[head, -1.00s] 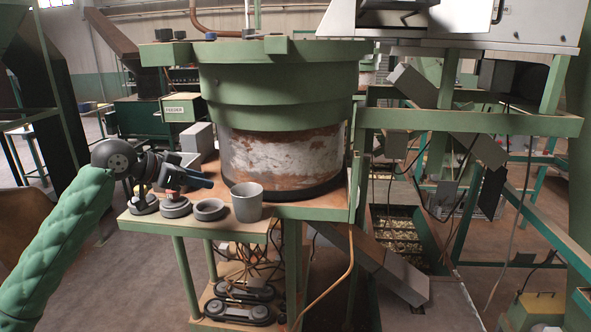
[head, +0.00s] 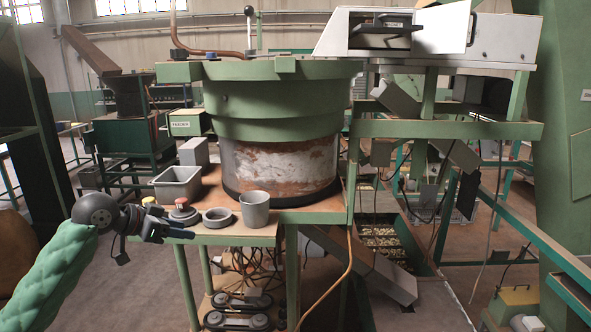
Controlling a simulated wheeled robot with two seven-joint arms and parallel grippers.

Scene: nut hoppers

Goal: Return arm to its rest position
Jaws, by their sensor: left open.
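My left arm, in a green quilted sleeve, comes in from the lower left. Its gripper (head: 182,230) is at the front left edge of the feeder table, pointing right, with its jaws open and nothing visible between them. It appears in front of the table edge, just below a red button (head: 182,204) on a round grey base. A yellow button (head: 149,202) is partly hidden behind the wrist. My right gripper is not in view.
A grey bin (head: 177,187), a grey ring (head: 217,217) and a grey cup (head: 254,210) stand on the table beside the large green hopper (head: 280,120). A green frame (head: 440,129) stands at right. The floor at lower left is open.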

